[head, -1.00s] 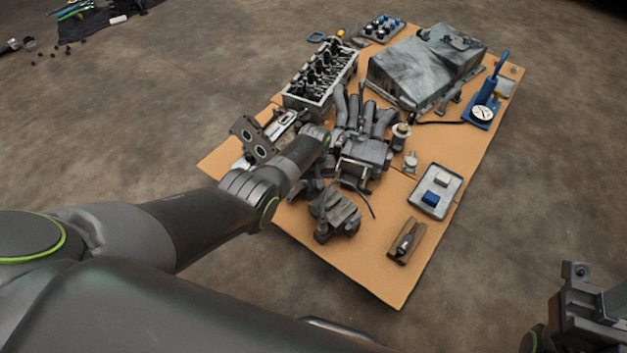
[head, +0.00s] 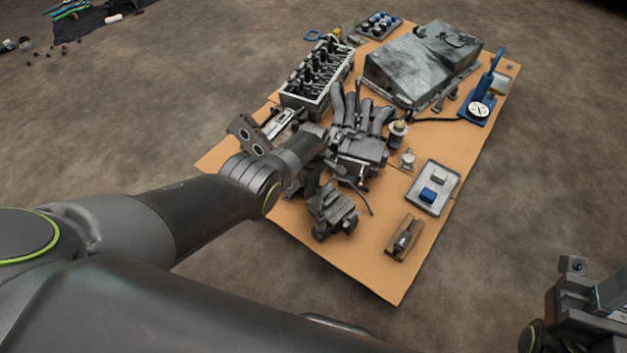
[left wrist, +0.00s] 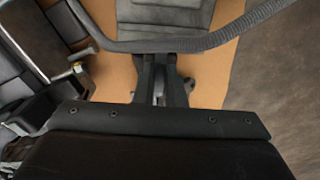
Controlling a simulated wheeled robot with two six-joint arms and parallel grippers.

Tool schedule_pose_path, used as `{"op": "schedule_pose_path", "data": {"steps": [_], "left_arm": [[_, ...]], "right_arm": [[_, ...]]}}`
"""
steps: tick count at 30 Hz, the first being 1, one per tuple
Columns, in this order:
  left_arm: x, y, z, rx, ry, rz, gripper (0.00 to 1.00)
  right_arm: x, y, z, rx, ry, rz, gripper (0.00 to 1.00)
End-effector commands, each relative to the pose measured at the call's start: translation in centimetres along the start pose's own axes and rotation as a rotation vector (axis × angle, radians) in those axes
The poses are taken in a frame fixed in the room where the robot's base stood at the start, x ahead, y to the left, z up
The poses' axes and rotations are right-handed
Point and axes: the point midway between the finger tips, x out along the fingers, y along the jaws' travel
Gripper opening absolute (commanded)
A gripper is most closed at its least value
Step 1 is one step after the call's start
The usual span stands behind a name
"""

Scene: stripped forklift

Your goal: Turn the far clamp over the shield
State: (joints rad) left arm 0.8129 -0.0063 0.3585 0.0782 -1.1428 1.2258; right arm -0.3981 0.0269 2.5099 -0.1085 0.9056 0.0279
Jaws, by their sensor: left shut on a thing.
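My left arm reaches over the cardboard from the left. In the left wrist view my left gripper (left wrist: 160,62) points at the work with its fingers close together. It is shut on a small grey part, which I take for the far clamp (left wrist: 158,94); the fingers hide most of it. A grey ribbed piece (left wrist: 168,14), possibly the shield, lies just beyond the fingertips. In the head view the grip is lost among dark metal parts around the grey tubed assembly (head: 362,118). My right gripper (head: 590,300) shows partly at the right edge; its jaws are unclear.
A dark hose (left wrist: 190,44) crosses close to my left fingertips. The cylinder head (head: 318,75) and a large grey cover (head: 420,65) stand at the back.

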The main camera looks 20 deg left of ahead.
Motion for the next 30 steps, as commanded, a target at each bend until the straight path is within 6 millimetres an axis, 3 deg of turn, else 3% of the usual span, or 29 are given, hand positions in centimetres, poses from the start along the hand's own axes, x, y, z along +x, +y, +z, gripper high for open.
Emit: {"op": "schedule_pose_path", "data": {"steps": [16, 17, 21, 30], "left_arm": [[-0.03, 0.05, -0.08, -0.027, 0.002, 0.001, 0.00], [-0.03, 0.05, -0.08, -0.027, 0.002, 0.001, 0.11], [-0.03, 0.04, -0.07, -0.026, 0.002, 0.001, 0.30], [-0.09, 0.03, -0.04, -0.025, 0.001, 0.000, 0.32]], "right_arm": [[-0.01, 0.02, -0.01, -0.001, 0.000, 0.003, 0.36], [-0.01, 0.02, -0.01, -0.001, 0.000, 0.003, 0.36], [-0.01, 0.02, -0.01, -0.001, 0.000, 0.003, 0.36], [0.01, -0.01, -0.04, 0.000, -0.001, -0.003, 0.36]]}}
